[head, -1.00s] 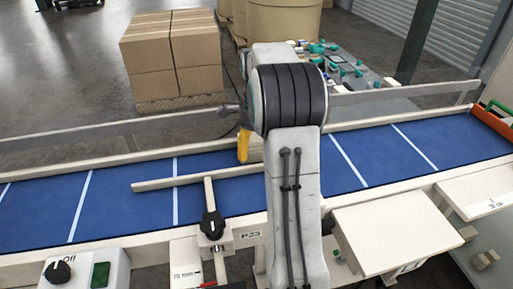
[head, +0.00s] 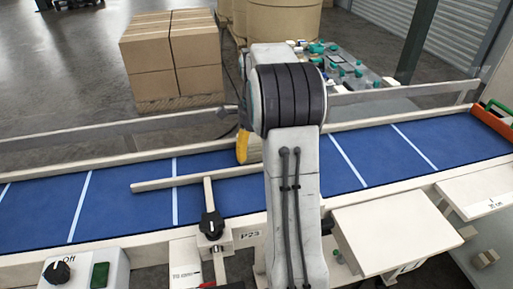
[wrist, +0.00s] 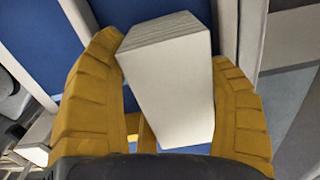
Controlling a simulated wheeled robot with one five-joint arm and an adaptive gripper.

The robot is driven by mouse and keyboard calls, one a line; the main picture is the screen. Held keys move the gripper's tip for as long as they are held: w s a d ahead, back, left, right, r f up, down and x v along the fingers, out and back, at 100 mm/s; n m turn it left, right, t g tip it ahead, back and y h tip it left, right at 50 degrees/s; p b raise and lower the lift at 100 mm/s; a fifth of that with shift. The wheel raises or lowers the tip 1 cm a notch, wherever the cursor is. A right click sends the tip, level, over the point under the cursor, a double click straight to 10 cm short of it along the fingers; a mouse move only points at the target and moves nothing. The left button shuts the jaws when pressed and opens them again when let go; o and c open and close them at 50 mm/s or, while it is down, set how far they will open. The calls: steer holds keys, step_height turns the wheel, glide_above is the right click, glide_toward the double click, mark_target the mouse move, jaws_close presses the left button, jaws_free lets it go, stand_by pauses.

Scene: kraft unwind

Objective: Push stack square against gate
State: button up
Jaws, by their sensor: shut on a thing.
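My gripper (wrist: 168,52) has yellow padded fingers on either side of a pale block-shaped stack (wrist: 172,100) in the wrist view. The stack has fine layered lines on its top face and sits tilted between the fingers. In the head view one yellow finger (head: 242,147) shows over the blue belt, with a beige patch beside it. My arm hides most of the stack there. A cream bar (head: 165,184) lies along the belt in front of the finger, on a post with a black knob. I cannot tell which part is the gate.
The blue conveyor belt (head: 120,205) with white cross lines has pale side rails. An orange piece (head: 490,121) with a green handle stands at its right end. A control box (head: 86,275) is at front left. Brown cartons (head: 170,60) stand behind.

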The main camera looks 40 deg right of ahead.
steer(key=o, duration=1.1)
steer(key=shift+a, duration=0.15)
steer(key=shift+o, duration=0.2)
step_height(320, 180, up, 12)
steer(key=shift+w, duration=0.1)
